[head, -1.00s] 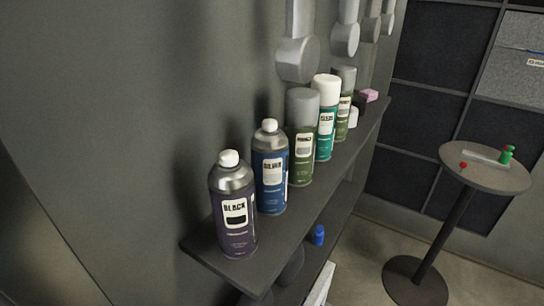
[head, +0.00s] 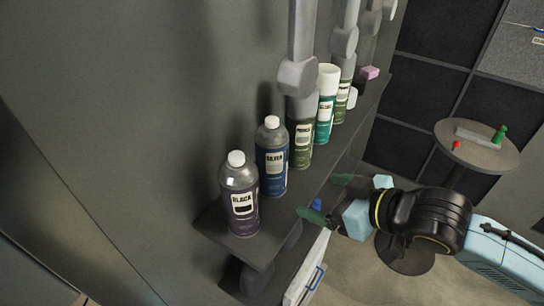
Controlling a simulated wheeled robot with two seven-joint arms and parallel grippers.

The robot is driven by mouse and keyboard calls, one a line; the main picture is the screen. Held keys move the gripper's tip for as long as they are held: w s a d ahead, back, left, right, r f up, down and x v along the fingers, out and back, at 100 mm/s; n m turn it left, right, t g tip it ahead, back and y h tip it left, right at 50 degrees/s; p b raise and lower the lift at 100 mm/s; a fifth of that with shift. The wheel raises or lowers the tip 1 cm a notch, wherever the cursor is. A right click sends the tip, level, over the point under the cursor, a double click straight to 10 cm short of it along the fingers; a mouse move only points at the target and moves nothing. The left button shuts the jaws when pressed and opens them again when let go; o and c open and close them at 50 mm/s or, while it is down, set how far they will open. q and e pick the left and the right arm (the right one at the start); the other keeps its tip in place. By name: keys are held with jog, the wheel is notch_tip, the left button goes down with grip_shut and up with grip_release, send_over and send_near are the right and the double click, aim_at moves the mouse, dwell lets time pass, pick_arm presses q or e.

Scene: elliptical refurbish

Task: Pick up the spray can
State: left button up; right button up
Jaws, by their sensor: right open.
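Several spray cans stand upright in a row on a dark wall shelf in the head view. The nearest is a black-purple can labelled BLACK (head: 240,198) with a white cap. Behind it stand a blue can labelled SILVER (head: 271,160), a green can (head: 301,145), a teal can with a white cap (head: 326,108) and another green can (head: 342,100). My right gripper (head: 328,198) is open and empty. It appears to the right of the shelf, its fingers pointing left toward the cans and apart from them. My left gripper is not in view.
The shelf (head: 259,249) runs along the grey wall. Grey hanging fixtures (head: 297,77) are above the cans. A pink block (head: 370,72) lies at the shelf's far end. A blue object (head: 317,204) shows below, and a round table (head: 487,153) stands at the right.

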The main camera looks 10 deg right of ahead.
jog(key=n+y, duration=0.1)
jog(key=y, duration=0.1)
send_near(286, 163)
jog(key=f, duration=0.1)
jog(key=shift+y, duration=0.3)
jog(key=x, duration=0.3)
jog(key=b+x, duration=0.1)
jog(key=x, duration=0.3)
jog(key=shift+w+a+r, duration=0.1)
jog(key=shift+w+r, duration=0.1)
jog(key=shift+w, duration=0.05)
jog(key=shift+x, duration=2.9)
jog(key=shift+r, duration=0.1)
jog(key=shift+c, duration=0.3)
jog(key=c, duration=1.1)
jog(key=shift+r, duration=0.1)
